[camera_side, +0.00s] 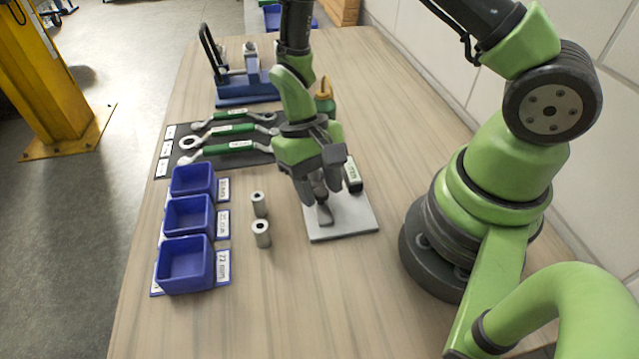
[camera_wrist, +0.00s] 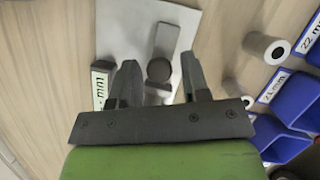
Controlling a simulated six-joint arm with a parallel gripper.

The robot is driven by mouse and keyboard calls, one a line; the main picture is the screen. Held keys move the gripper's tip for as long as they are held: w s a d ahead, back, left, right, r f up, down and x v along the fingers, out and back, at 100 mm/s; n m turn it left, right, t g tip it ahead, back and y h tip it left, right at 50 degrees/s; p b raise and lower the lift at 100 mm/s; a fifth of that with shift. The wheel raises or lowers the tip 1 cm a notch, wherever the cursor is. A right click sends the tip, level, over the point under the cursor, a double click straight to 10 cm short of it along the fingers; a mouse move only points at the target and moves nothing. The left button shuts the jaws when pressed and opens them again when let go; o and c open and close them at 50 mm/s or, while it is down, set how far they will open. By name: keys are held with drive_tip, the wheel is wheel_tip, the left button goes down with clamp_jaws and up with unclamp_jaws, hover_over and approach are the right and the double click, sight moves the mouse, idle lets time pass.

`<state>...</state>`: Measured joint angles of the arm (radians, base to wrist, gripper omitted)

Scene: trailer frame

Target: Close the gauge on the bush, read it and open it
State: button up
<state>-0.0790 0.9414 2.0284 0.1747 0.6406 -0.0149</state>
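The gauge (camera_side: 325,214) is a grey bar with a dark round part, on a pale plate (camera_side: 345,222). In the wrist view, the gauge's bar (camera_wrist: 168,38) and dark round part (camera_wrist: 159,70) show between and beyond my fingers. A small display marked mm (camera_side: 353,176) stands at the plate's back. My gripper (camera_side: 319,190) points down over the plate, its two fingers apart on either side of the dark round part; I cannot tell whether they touch it. Two steel bushes, a rear one (camera_side: 259,203) and a front one (camera_side: 262,234), stand upright left of the plate. Whether a bush sits in the gauge is hidden.
Three blue bins with size labels, such as the front bin (camera_side: 185,265), line the left edge. Green-handled wrenches (camera_side: 232,130) lie on a dark mat behind them. A blue fixture (camera_side: 246,88) stands farther back. The table's front is clear.

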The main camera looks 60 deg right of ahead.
drive_tip(key=shift+o, duration=0.5)
drive_tip(key=shift+r, duration=0.1)
drive_tip(key=shift+w+r, duration=0.2)
drive_tip(key=shift+r, duration=0.1)
drive_tip(key=v, duration=0.9)
